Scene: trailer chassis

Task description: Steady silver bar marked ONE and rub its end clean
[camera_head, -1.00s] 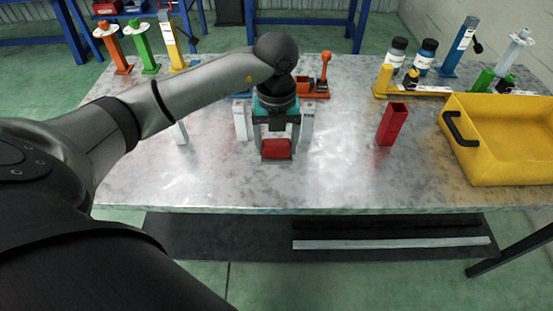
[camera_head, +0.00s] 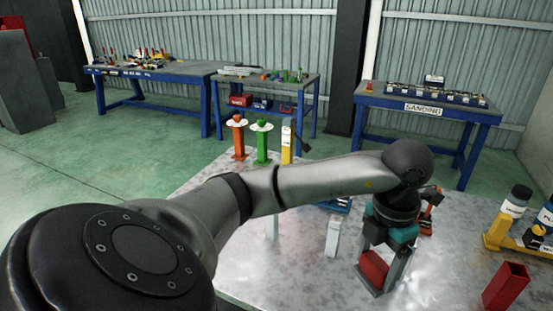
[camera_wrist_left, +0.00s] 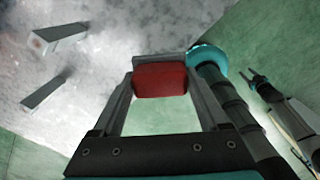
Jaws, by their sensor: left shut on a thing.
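My left gripper (camera_head: 373,272) is shut on a red block (camera_head: 374,266) above the metal table. The block also shows between the fingers in the left wrist view (camera_wrist_left: 160,80). A pale silver bar (camera_head: 333,237) stands upright just left of the gripper. Another silver bar (camera_head: 272,228) stands further left, partly hidden by my arm. Two bars show in the left wrist view, one at the upper left (camera_wrist_left: 60,36) and one below it (camera_wrist_left: 43,90), both apart from the block. No ONE marking is readable.
Orange (camera_head: 238,140), green (camera_head: 262,143) and yellow (camera_head: 288,142) posts stand at the table's back left. A red open-topped holder (camera_head: 505,287) and a yellow stand (camera_head: 497,234) with bottles are on the right. Blue workbenches, one with a SANDING sign (camera_head: 423,108), stand behind.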

